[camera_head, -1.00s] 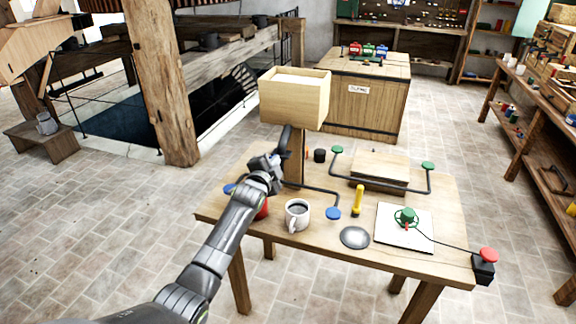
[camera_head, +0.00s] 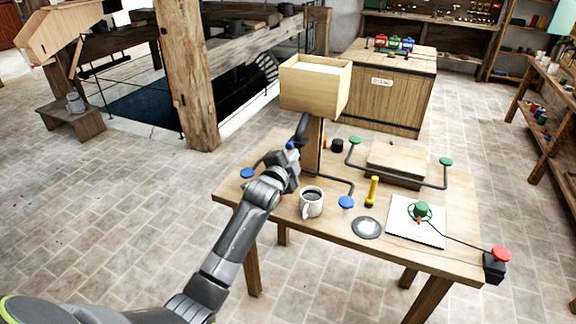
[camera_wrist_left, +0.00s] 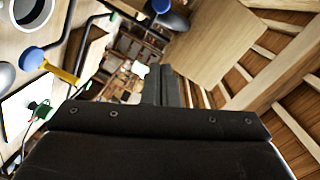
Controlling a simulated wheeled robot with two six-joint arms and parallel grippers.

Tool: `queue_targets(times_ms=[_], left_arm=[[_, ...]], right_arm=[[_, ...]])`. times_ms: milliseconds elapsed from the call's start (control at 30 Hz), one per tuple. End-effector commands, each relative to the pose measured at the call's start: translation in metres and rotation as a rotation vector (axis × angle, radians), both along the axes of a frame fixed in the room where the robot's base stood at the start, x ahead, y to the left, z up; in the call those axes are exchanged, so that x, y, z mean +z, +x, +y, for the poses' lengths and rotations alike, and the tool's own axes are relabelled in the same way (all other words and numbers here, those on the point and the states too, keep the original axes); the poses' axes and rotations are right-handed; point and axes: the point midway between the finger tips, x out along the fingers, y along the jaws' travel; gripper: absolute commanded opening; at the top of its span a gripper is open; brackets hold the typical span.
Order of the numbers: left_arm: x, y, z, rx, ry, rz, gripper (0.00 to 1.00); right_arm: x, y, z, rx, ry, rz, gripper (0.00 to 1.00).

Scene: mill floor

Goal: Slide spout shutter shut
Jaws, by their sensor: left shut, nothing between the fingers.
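The wooden hopper box (camera_head: 315,86) stands on a post on the table. Its underside shows at the upper right in the left wrist view (camera_wrist_left: 212,42). My left gripper (camera_head: 302,126) is at the left side of the post, just below the box. Its shut fingers, empty, also show in the left wrist view (camera_wrist_left: 166,84). A small blue part (camera_head: 290,146) shows by the gripper. I cannot tell the spout shutter apart; the gripper and arm hide part of the post. I cannot tell whether the fingers touch anything. My right gripper is not in view.
On the wooden table (camera_head: 330,234) are a mug (camera_head: 312,201), a yellow tool (camera_head: 371,191), a round metal disc (camera_head: 367,228) and bent dark rods with blue (camera_head: 346,202) and green (camera_head: 446,161) knobs. A red button box (camera_head: 497,264) sits at the right corner.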

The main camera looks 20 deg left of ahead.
Motion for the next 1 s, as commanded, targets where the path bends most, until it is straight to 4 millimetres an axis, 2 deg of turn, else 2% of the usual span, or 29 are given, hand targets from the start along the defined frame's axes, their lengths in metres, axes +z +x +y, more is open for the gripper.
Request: queue_targets(times_ms=[100,333,900,1000], left_arm=[[0.0,-0.015,0.0,0.0,-0.001,0.0,0.0],[0.002,-0.031,0.0,0.0,-0.002,0.001,0.0],[0.004,-0.034,0.0,0.0,-0.001,0.001,0.0],[-0.005,-0.035,0.001,0.003,-0.01,0.014,0.0]], right_arm=[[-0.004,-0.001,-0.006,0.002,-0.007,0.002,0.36],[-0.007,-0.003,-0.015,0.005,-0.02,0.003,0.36],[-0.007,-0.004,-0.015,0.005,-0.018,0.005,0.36],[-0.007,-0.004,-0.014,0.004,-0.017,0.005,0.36]])
